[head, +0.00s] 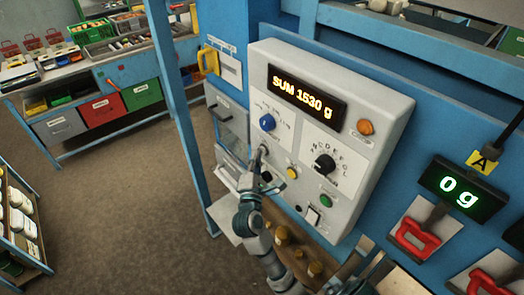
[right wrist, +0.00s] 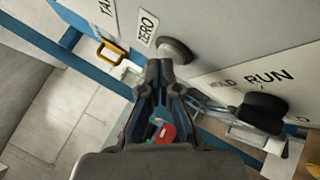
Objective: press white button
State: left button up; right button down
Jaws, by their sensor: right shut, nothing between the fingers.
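The grey control panel (head: 367,75) stands on the blue frame, with a display reading SUM 1530 g. A pale round button (right wrist: 176,50) sits beside the ZERO label in the right wrist view. My right gripper (head: 262,160) is at the panel's lower left, below the blue knob (head: 267,122). In the right wrist view my right gripper (right wrist: 159,66) is shut and empty, its tips right beside the pale button. I cannot tell whether they touch it. My left gripper is not in view.
A green display (head: 460,190) reads 0 g at right. A blue post (head: 172,90) stands left.

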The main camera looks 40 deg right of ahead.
jog(key=shift+d, duration=0.3)
jog(key=shift+a, duration=0.15)
dwell(0.5)
jog(key=shift+a+b, duration=0.3)
jog(key=shift+a, duration=0.35)
jog(key=a, duration=0.1)
jog(key=a+b, duration=0.1)
jog(key=a, duration=0.3)
jog(key=shift+s+a+b, duration=0.1)
jog(key=shift+s+b, duration=0.15)
jog(key=shift+b, duration=0.15)
dwell(0.4)
